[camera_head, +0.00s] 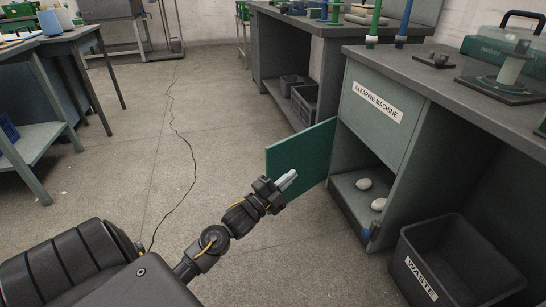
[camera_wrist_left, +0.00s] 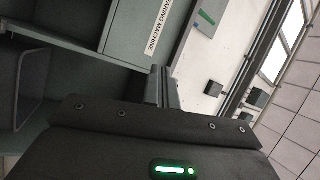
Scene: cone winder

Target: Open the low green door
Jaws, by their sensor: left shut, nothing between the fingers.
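The low green door (camera_head: 300,152) stands swung out from the cabinet front, hinged at the compartment's far side. The low compartment (camera_head: 345,190) behind it is open to view and holds two pale rounded lumps (camera_head: 364,184). My left gripper (camera_head: 289,180) is shut and empty, in front of the lower part of the door in the head view. Whether it touches the door I cannot tell. The shut fingers also show in the left wrist view (camera_wrist_left: 165,88), with the cabinet (camera_wrist_left: 120,30) behind them. My right gripper is not in view.
A dark bin (camera_head: 452,262) marked WASTE stands on the floor right of the compartment. The grey worktop (camera_head: 480,92) above carries green and blue posts. A small blue part (camera_head: 367,233) sits at the compartment's near front corner. Open floor (camera_head: 150,150) lies left of the door.

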